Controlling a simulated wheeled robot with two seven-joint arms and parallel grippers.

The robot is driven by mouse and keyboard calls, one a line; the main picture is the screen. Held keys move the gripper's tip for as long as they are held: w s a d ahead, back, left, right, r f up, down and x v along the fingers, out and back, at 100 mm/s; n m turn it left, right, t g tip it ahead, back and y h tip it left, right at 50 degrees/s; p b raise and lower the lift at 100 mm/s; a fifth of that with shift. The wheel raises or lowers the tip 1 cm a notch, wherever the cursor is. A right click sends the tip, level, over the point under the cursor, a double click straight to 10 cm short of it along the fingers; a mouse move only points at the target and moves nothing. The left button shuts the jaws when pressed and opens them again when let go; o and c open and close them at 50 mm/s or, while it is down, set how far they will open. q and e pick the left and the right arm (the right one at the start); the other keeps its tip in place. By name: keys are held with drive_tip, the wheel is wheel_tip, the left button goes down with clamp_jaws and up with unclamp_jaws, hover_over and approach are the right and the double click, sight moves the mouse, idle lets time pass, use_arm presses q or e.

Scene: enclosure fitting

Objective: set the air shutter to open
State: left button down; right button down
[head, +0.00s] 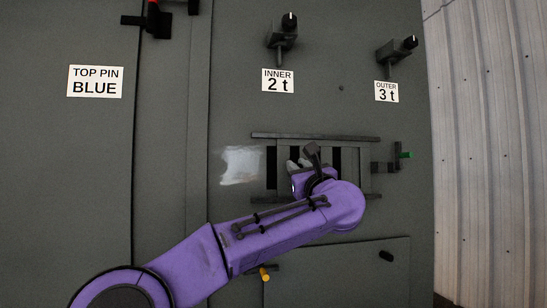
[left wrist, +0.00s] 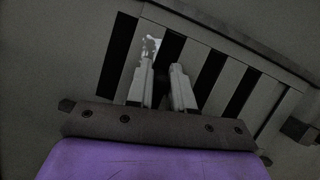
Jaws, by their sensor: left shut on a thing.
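The air shutter is a grey slatted vent on the dark enclosure panel, with upright black slots between grey slats. A slat (left wrist: 226,86) shows in the left wrist view, and the top rail (head: 345,138) shows in the head view. My left gripper (head: 295,166) is at the left half of the vent. In the left wrist view its two fingers (left wrist: 164,85) point at the slats, close together. They are shut on a part of the shutter, mostly hidden between them. Black slots are visible on both sides of the fingers. My right gripper is in neither view.
A latch with a green tip (head: 405,155) sticks out right of the vent. Two black-knobbed handles (head: 289,22) (head: 410,42) are above, over the labels "INNER 2 t" (head: 278,81) and "OUTER 3 t" (head: 386,92). An orange knob (head: 264,274) is below my arm.

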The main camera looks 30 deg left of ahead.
use_arm(q)
drive_tip(key=shift+r, duration=0.1)
drive_tip(key=c, duration=1.3)
unclamp_jaws()
drive_tip(key=shift+o, duration=1.4)
drive_tip(key=shift+w+d, duration=0.1)
drive_tip(key=shift+d, duration=0.05)
drive_tip(key=shift+w+d, duration=0.15)
drive_tip(key=b+v, duration=0.6)
drive_tip(key=v, duration=0.4)
drive_tip(key=shift+s+f, duration=0.2)
drive_tip(key=shift+s, duration=0.05)
drive_tip(key=shift+d, duration=0.15)
